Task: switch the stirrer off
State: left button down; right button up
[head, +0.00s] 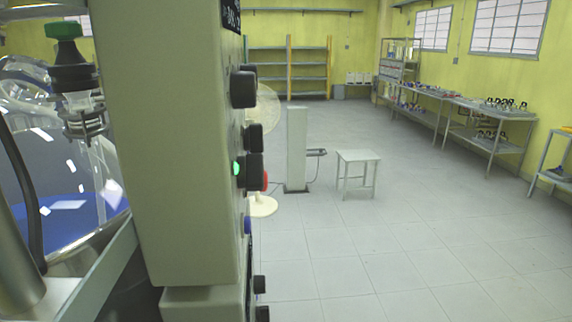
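A grey control box (175,150) stands very close and is seen at a steep angle, so its front panel is mostly hidden. Black knobs stick out along its right edge, among them an upper knob (243,89) and a middle one (252,171). A green light (237,169) glows beside the middle knob, and a red button (265,181) shows just right of it. I cannot tell which control is the stirrer's. A glass reactor vessel (70,190) with blue at its bottom is partly hidden behind the box at left. Neither gripper is in view.
Behind the box are a round pale disc (266,112), a grey pillar (296,150) and a small white stool (358,160). Benches with items (490,112) line the right wall, and empty shelves (288,72) stand at the back. The floor at right is clear.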

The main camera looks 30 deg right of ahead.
aim_at(250, 175)
jog(key=l+u, duration=0.3)
jog(key=l, duration=0.8)
jog(key=i+l+u, duration=0.15)
jog(key=l+u, duration=1.35)
jog(key=k+l+u, duration=0.1)
jog(key=l+u, duration=0.4)
jog(key=k+l+u, duration=0.25)
jog(key=l+u, duration=0.25)
